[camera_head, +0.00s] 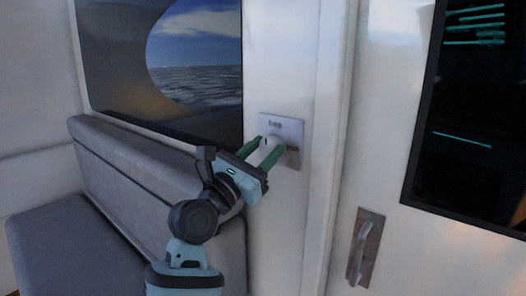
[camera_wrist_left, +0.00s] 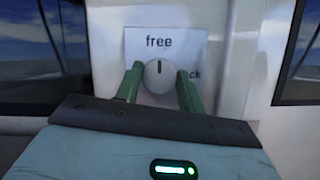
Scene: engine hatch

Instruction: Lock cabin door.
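A white round lock knob (camera_wrist_left: 158,78) sits on a metal plate (camera_head: 290,128) on the white wall post. In the left wrist view, the dark mark on the knob points up toward the word "free". The letters "ck" show to the right, the rest hidden behind a finger. My left gripper (camera_head: 270,150) reaches the plate with its green fingers apart, one on each side of the knob. In the left wrist view, small gaps seem to remain between the fingers (camera_wrist_left: 158,82) and the knob. The white cabin door (camera_head: 384,130) is on the right. My right gripper is out of view.
The door has a metal handle (camera_head: 365,248) below and right of the plate, and a dark window (camera_head: 470,115). A grey bench (camera_head: 75,245) and a large window (camera_head: 195,60) are on the left, behind my left arm.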

